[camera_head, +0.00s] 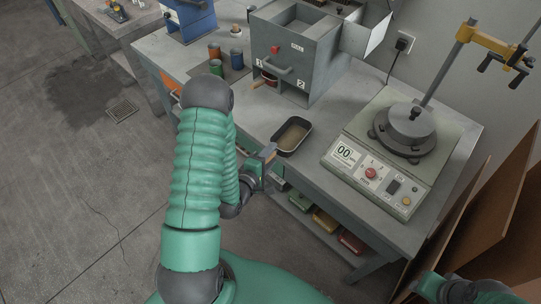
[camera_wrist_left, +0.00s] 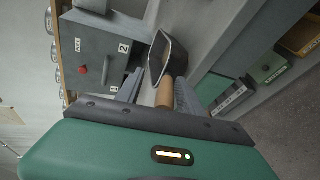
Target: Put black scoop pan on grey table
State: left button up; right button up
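The black scoop pan (camera_head: 292,135) is a dark rectangular pan with a brownish inside. It is at the front edge of the grey table (camera_head: 318,133), left of the scale. I cannot tell if it rests there or is slightly raised. In the left wrist view the pan (camera_wrist_left: 168,58) shows with its wooden handle (camera_wrist_left: 165,93) toward me. My left gripper (camera_head: 268,157) is at the handle, with its fingers on both sides. A gap shows between the handle and the left finger in the wrist view.
A grey box with a drawer handle (camera_head: 290,50) stands behind the pan. Small cups (camera_head: 215,60) are at left. Coloured boxes (camera_head: 325,219) sit on the lower shelf.

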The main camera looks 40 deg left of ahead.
pick_arm(q)
jog(key=o, duration=0.7)
jog(key=shift+a, duration=0.2)
jog(key=o, duration=0.6)
jog(key=shift+d, duration=0.1)
jog(key=shift+c, duration=0.2)
jog(key=shift+s, duration=0.3)
jog(key=p+v, duration=1.1)
jog(key=v, duration=0.5)
jog(key=shift+s+p, duration=0.15)
jog(key=shift+p, duration=0.2)
